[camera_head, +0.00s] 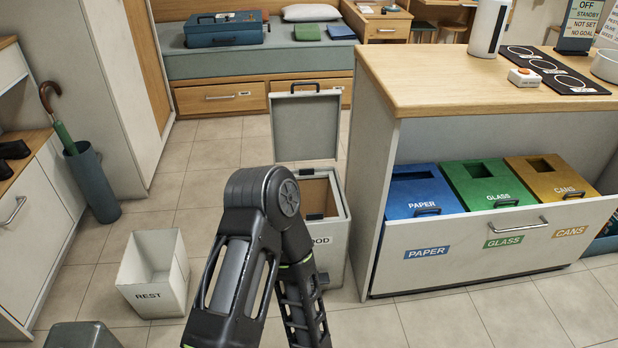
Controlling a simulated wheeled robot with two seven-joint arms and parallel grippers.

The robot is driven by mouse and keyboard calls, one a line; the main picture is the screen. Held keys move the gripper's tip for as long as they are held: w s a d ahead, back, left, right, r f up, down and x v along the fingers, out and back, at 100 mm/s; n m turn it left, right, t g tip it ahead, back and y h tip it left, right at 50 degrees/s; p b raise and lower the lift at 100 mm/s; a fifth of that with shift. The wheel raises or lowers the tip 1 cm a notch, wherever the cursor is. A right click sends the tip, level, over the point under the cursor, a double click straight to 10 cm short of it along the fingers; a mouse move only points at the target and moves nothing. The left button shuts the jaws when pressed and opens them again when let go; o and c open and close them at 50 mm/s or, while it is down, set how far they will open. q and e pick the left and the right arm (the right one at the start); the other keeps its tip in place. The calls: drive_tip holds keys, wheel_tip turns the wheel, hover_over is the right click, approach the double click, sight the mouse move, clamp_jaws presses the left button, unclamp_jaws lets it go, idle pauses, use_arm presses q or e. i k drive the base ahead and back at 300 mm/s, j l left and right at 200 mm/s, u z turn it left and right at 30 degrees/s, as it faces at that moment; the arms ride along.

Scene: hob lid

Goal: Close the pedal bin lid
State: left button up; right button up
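A white bin (337,240) stands on the floor left of the counter. Its front label is partly covered and reads "OOD". Its square lid (305,130) stands upright at the back edge, open, with a dark handle on its top edge. The bin's brown inside shows. One of my black arms rises from the bottom edge and bends in front of the bin, hiding its left and front parts. Neither of my grippers is in view.
A counter (470,75) with an open drawer of paper, glass and cans bins (487,183) stands close on the right. A white box (155,285) marked "REST" stands on the floor at left. An umbrella stand (92,185) is further left. Tiled floor is clear between them.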

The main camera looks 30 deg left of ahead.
sight(305, 125)
drive_tip(key=i+j+z, duration=0.1)
drive_tip(key=i+j, duration=0.75)
drive_tip(key=j, duration=0.2)
